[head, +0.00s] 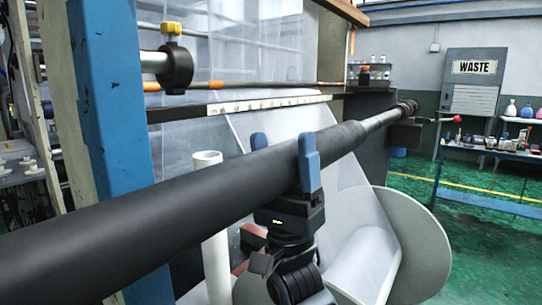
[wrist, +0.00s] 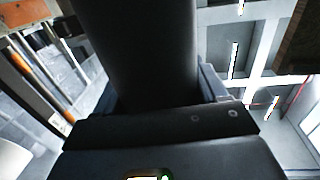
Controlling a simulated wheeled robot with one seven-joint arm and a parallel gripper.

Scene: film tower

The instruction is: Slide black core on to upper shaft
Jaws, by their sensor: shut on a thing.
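The black core (head: 130,215) is a long dark tube. It runs across the head view from the lower left up to the right. My gripper (head: 283,155) is shut on it, with one blue finger on each side and the gripper body below. The core's far end is by a grey metal shaft (head: 380,121), in line with it, leading to a dark fitting. I cannot tell how far the shaft reaches inside. In the wrist view the core (wrist: 145,50) fills the middle between the fingers (wrist: 158,95). The core's near end is outside the head view.
A blue post (head: 112,130) stands close behind the core at left, near a short shaft with a black collar and yellow knob (head: 172,28). A white upright tube (head: 213,255) and a large pale disc (head: 415,245) are below. Open green floor lies right, with a blue bench (head: 500,200).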

